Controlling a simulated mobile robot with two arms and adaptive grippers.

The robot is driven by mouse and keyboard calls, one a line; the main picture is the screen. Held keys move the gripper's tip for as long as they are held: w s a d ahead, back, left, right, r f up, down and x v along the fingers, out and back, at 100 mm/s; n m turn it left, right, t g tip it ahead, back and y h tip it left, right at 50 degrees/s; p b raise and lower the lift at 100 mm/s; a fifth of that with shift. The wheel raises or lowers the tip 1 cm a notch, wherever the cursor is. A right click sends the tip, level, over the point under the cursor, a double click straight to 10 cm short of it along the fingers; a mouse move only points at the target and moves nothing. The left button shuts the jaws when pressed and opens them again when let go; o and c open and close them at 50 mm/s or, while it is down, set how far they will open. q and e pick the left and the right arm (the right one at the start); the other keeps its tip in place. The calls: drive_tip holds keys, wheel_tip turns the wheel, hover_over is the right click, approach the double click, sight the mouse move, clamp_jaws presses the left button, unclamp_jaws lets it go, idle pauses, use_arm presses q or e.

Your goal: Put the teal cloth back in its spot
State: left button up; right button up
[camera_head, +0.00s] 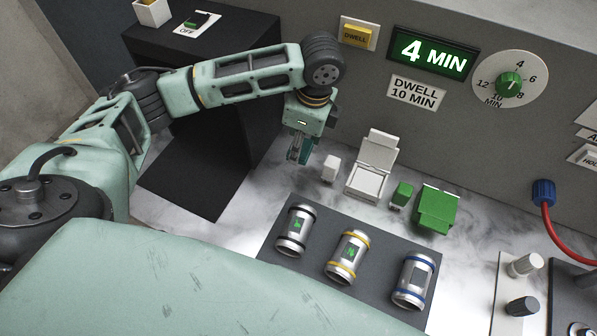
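My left gripper (299,150) points down at the end of the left arm, above the marble counter and left of the small white block. A small dark teal piece, which looks like the teal cloth (305,151), shows at its fingertips. The fingers look closed on it, though they are small in the picture. No other teal cloth is visible on the counter, and no marked spot for it can be made out. My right gripper is not in view.
A white block (330,168), an open white box (368,186), a green block (402,195) and a green box (437,207) line the wall. A black stand (262,120) is behind the arm; a red hose (562,236) hangs right.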

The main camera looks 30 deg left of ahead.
use_arm(q)
drive_tip(key=shift+w+a+f+m, duration=0.15)
drive_tip(key=shift+w+f+m, duration=0.05)
drive_tip(key=shift+w+m, duration=0.1)
drive_tip(key=shift+f, duration=0.25)
drive_tip(key=p, duration=0.1)
hover_over(298, 174)
drive_tip(key=f, duration=0.4)
drive_tip(key=shift+d+f, duration=0.25)
wheel_tip(298, 174, down, 4)
drive_tip(key=shift+f+p, duration=0.1)
drive_tip(key=shift+p, duration=1)
drive_tip(key=shift+f, duration=0.2)
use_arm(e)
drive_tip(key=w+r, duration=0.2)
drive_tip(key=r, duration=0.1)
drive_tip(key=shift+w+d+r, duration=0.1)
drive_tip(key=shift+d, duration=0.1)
use_arm(q)
drive_tip(key=shift+f, duration=0.2)
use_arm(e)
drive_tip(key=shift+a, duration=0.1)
use_arm(q)
drive_tip(key=o, duration=1)
